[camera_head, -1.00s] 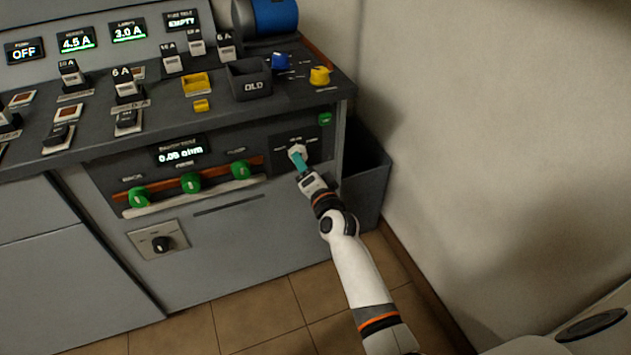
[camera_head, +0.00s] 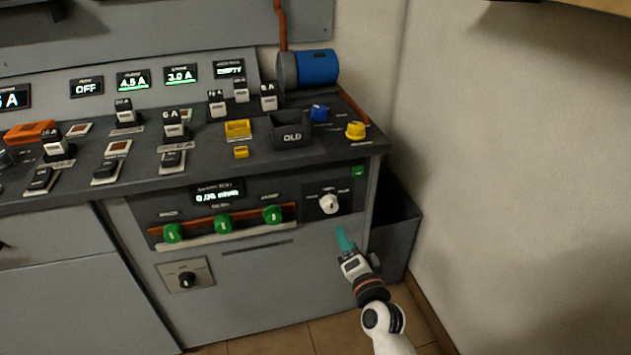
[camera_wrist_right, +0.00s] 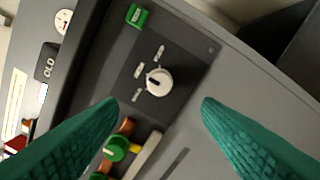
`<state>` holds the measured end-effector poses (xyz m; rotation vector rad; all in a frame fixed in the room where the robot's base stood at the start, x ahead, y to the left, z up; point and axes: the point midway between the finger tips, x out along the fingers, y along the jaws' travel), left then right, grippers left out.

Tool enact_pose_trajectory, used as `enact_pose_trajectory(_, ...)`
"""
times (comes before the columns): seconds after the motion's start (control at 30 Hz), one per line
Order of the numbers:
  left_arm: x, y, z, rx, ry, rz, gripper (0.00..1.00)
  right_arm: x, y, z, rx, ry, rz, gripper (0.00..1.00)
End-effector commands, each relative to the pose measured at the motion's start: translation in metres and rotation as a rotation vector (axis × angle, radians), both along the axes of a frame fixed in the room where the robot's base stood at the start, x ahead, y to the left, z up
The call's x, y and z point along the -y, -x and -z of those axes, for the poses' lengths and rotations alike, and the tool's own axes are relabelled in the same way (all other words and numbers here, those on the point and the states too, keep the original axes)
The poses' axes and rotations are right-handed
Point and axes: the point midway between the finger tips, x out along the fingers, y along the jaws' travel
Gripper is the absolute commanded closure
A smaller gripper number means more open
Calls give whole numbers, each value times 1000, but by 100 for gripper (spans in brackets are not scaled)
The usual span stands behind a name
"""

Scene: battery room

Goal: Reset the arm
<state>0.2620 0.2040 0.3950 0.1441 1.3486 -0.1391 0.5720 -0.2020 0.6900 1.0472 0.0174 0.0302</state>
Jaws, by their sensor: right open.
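My right gripper (camera_head: 344,240) is in front of the console's lower panel, just below and right of the white rotary knob (camera_head: 329,203), and apart from it. In the right wrist view, its two teal fingers (camera_wrist_right: 159,108) are spread with nothing between them. The white knob (camera_wrist_right: 159,82) shows ahead of the fingertips in that view, on a dark plate with small labels. My left gripper is in neither view.
Three green knobs (camera_head: 221,223) sit along the panel left of the white knob, below a lit readout (camera_head: 217,193). The desktop holds several switches, an OLD bin (camera_head: 291,131) and a yellow knob (camera_head: 355,130). A dark bin (camera_head: 397,232) and the wall stand right.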

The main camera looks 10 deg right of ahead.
Motion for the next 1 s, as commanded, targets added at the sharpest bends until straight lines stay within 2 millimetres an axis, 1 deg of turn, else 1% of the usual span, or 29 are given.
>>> enact_pose_trajectory(0.07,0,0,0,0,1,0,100,0,1,2,-5,5,-3,41)
enact_pose_trajectory(0.13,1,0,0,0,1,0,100,-4,4,11,-35,32,-20,41)
enact_pose_trajectory(0.17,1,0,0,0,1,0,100,-6,8,19,-58,57,-32,41)
enact_pose_trajectory(0.27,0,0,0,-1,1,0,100,-17,28,61,-187,181,-109,41)
enact_pose_trajectory(0.3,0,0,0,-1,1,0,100,-22,41,84,-257,249,-152,41)
enact_pose_trajectory(0.37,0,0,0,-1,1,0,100,-28,67,120,-374,361,-228,41)
enact_pose_trajectory(0.4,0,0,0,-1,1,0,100,-31,86,145,-453,435,-281,41)
enact_pose_trajectory(0.47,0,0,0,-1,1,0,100,-32,117,177,-567,542,-360,41)
enact_pose_trajectory(0.5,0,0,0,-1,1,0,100,-32,137,196,-635,604,-410,41)
enact_pose_trajectory(0.57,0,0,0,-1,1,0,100,-29,166,220,-727,691,-479,41)
enact_pose_trajectory(0.6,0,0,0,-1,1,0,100,-27,184,233,-783,738,-522,41)
enact_pose_trajectory(0.67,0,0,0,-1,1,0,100,-23,210,249,-859,805,-581,41)
enact_pose_trajectory(0.7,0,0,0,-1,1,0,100,-20,227,259,-908,847,-620,41)
enact_pose_trajectory(0.77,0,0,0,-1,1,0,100,-15,251,271,-974,901,-674,41)
enact_pose_trajectory(0.8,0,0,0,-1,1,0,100,-11,266,278,-1016,936,-710,41)
enact_pose_trajectory(0.93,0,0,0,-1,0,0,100,3,316,297,-1152,1042,-823,41)
enact_pose_trajectory(0.97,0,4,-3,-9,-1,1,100,3,318,293,-1156,1043,-828,41)
enact_pose_trajectory(1.0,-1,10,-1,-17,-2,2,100,4,321,295,-1157,1038,-827,41)
